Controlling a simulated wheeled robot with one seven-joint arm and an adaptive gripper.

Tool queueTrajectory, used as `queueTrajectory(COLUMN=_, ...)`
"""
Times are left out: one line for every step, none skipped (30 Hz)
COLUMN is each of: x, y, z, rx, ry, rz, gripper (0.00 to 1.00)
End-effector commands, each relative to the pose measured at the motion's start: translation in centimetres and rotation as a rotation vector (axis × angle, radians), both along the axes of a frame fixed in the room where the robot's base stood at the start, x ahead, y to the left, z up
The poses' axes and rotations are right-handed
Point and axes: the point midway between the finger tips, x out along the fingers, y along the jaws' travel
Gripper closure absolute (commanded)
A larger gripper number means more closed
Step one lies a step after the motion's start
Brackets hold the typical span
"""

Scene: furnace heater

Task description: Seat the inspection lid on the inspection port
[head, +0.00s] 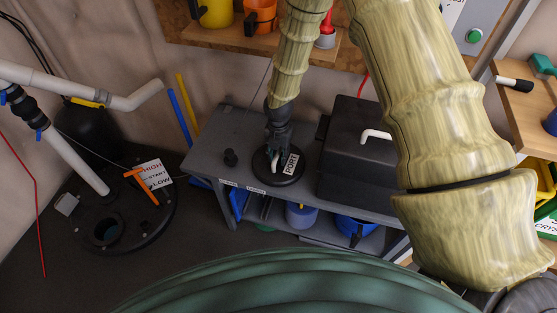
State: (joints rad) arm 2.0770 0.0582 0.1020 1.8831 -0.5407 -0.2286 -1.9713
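The inspection lid (277,180) is a black disc with a white handle and a white label reading PORT. It lies flat on the grey bench top. My gripper (276,155) points down at the lid's handle, its fingertips at or just above it. The fingers are dark and small, so I cannot tell whether they are open or shut on the handle. A round opening (106,231), which looks like the inspection port, shows uncovered in the black furnace top at the left.
My thick arm fills the right.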

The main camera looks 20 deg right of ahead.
Motion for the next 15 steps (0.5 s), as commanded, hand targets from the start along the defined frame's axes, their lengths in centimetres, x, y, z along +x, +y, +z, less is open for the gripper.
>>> queueTrajectory(x=0.00, y=0.00, z=0.00, rx=0.000, ry=0.000, rz=0.000, gripper=0.85)
queueTrajectory(x=0.00, y=0.00, z=0.00, rx=0.000, ry=0.000, rz=0.000, gripper=0.90)
queueTrajectory(x=0.00, y=0.00, z=0.00, rx=0.000, ry=0.000, rz=0.000, gripper=0.98)
queueTrajectory(x=0.00, y=0.00, z=0.00, rx=0.000, ry=0.000, rz=0.000, gripper=1.00)
queueTrajectory(x=0.00, y=0.00, z=0.00, rx=0.000, ry=0.000, rz=0.000, gripper=1.00)
queueTrajectory(x=0.00, y=0.00, z=0.00, rx=0.000, ry=0.000, rz=0.000, gripper=1.00)
queueTrajectory(x=0.00, y=0.00, z=0.00, rx=0.000, ry=0.000, rz=0.000, gripper=1.00)
queueTrajectory(x=0.02, y=0.00, z=0.04, rx=0.000, ry=0.000, rz=0.000, gripper=1.00)
queueTrajectory(x=0.02, y=0.00, z=0.04, rx=0.000, ry=0.000, rz=0.000, gripper=1.00)
queueTrajectory(x=0.02, y=0.00, z=0.04, rx=0.000, ry=0.000, rz=0.000, gripper=1.00)
queueTrajectory(x=0.02, y=0.00, z=0.04, rx=0.000, ry=0.000, rz=0.000, gripper=1.00)
queueTrajectory(x=0.02, y=0.00, z=0.04, rx=0.000, ry=0.000, rz=0.000, gripper=1.00)
queueTrajectory(x=0.02, y=0.00, z=0.04, rx=0.000, ry=0.000, rz=0.000, gripper=1.00)
queueTrajectory(x=0.03, y=0.00, z=0.05, rx=-0.001, ry=-0.001, rz=0.000, gripper=1.00)
queueTrajectory(x=0.04, y=0.00, z=0.08, rx=-0.001, ry=-0.001, rz=0.000, gripper=1.00)
